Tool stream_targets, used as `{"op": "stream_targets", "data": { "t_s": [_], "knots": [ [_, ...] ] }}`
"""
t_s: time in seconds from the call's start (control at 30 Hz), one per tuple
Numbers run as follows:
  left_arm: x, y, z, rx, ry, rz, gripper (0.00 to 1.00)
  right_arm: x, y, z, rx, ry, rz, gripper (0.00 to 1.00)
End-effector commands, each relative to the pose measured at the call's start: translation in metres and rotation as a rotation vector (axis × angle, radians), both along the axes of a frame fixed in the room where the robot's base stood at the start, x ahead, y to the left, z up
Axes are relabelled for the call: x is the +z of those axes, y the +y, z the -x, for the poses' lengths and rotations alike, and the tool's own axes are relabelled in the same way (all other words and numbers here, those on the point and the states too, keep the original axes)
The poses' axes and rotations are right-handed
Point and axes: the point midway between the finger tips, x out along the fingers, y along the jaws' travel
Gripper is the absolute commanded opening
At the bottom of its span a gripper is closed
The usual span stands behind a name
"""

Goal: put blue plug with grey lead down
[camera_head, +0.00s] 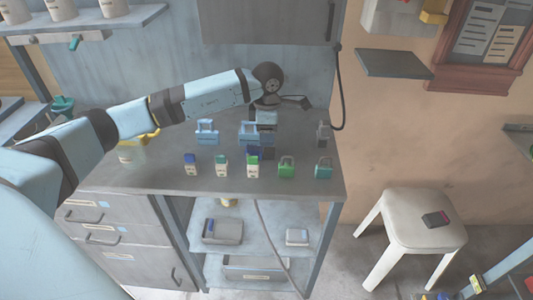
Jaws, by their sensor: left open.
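My left arm reaches in from the left over the grey bench (160,181), and its dark gripper (284,104) is above the back of the bench. The gripper is open, and I see nothing held in it. Pale blue pieces with loop shapes, one at the left (207,132) and one in the middle (248,133), stand below and left of the gripper. I cannot tell which thing is the blue plug. A thin grey lead (267,232) hangs from the bench's front edge past the shelves.
A blue-capped bottle (191,165), green-capped bottle (222,167), another bottle (253,168), green padlock (287,168) and teal padlock (323,169) line the bench front. A black cable (341,90) hangs at the back right. A white stool (411,230) stands right of the bench.

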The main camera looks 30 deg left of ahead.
Motion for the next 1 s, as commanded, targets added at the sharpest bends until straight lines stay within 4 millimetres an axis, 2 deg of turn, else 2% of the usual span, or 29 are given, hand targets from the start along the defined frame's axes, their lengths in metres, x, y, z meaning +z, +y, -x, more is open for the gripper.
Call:
{"op": "stream_targets", "data": {
  "t_s": [0.27,0.53,0.8,0.97,1.0],
  "knots": [
    [-0.018,0.0,0.001,0.0,0.001,0.001,0.51,0.001,0.0,-0.001,0.0,-0.003,0.0,0.67],
    [-0.057,0.0,0.005,-0.001,0.001,0.002,0.51,0.0,0.0,-0.001,0.001,-0.004,0.001,0.67],
    [-0.061,0.0,0.004,-0.001,-0.001,0.002,0.51,0.001,0.001,-0.001,0.001,-0.006,0.0,0.67],
    [-0.061,0.0,0.004,-0.001,-0.001,0.002,0.14,0.001,0.001,-0.001,0.001,-0.006,0.0,0.67],
    [-0.061,0.0,0.004,0.0,-0.001,0.002,0.12,0.001,0.001,-0.001,0.001,-0.006,0.0,0.67]
  ]
}}
